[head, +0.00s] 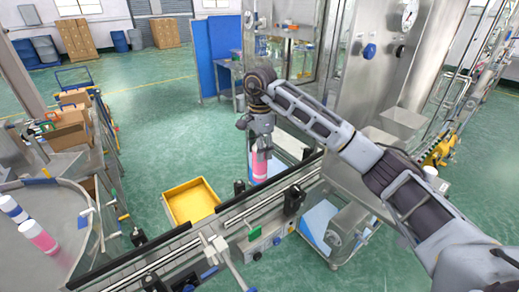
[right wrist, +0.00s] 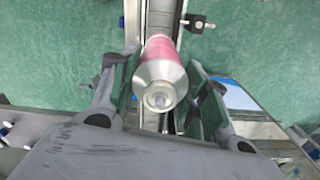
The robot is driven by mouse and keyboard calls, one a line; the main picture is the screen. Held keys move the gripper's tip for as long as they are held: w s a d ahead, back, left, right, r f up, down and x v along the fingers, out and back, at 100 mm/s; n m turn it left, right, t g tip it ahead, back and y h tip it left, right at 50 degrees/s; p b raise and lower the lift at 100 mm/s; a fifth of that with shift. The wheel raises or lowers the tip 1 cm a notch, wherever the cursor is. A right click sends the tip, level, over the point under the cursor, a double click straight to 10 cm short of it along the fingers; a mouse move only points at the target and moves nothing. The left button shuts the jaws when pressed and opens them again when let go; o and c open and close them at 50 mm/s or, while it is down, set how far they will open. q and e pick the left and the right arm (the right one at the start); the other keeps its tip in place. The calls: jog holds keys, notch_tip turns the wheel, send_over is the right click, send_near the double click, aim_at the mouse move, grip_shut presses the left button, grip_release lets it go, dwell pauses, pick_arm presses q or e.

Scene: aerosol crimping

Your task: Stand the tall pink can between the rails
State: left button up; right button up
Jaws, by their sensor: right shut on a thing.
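The tall pink can (head: 259,168) hangs upright below my right gripper (head: 260,147) in the head view. It has a pink body and a silver top. In the right wrist view, the fingers of my right gripper (right wrist: 158,95) stand on both sides of the can (right wrist: 160,75) and are shut on it. The rails (head: 215,232) run diagonally across the lower middle of the head view. In the right wrist view the rails (right wrist: 160,18) run up behind the can. Whether the can's base touches anything is hidden. My left gripper is out of view.
A yellow tray (head: 191,203) lies left of the rails. Another pink can (head: 38,236) and a blue-and-white can (head: 13,209) are on the round steel table (head: 80,262) at left. A black clamp block (head: 293,200) stands on the near rail. A steel machine stands at right.

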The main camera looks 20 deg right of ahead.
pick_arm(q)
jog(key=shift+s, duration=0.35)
pick_arm(e)
jog(key=shift+s, duration=0.1)
jog(key=shift+f, duration=0.15)
send_over(260, 180)
jog(key=w, duration=0.2)
jog(key=shift+w+d+f, duration=0.1)
jog(key=shift+d+f, duration=0.1)
jog(key=shift+f, duration=0.95)
jog(key=shift+w+d+f, duration=0.1)
jog(key=shift+d+f, duration=0.1)
jog(key=shift+f, duration=0.95)
jog(key=shift+f+b, duration=0.3)
jog(key=shift+f, duration=0.75)
jog(key=shift+f+b, duration=0.4)
jog(key=shift+f, duration=0.6)
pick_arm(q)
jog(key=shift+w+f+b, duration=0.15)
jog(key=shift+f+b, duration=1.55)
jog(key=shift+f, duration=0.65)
pick_arm(e)
jog(key=shift+f, duration=2.45)
pick_arm(q)
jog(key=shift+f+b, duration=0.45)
jog(key=shift+b, duration=0.05)
pick_arm(e)
jog(key=shift+f, duration=0.45)
jog(key=o, duration=1.3)
jog(key=shift+c, duration=0.2)
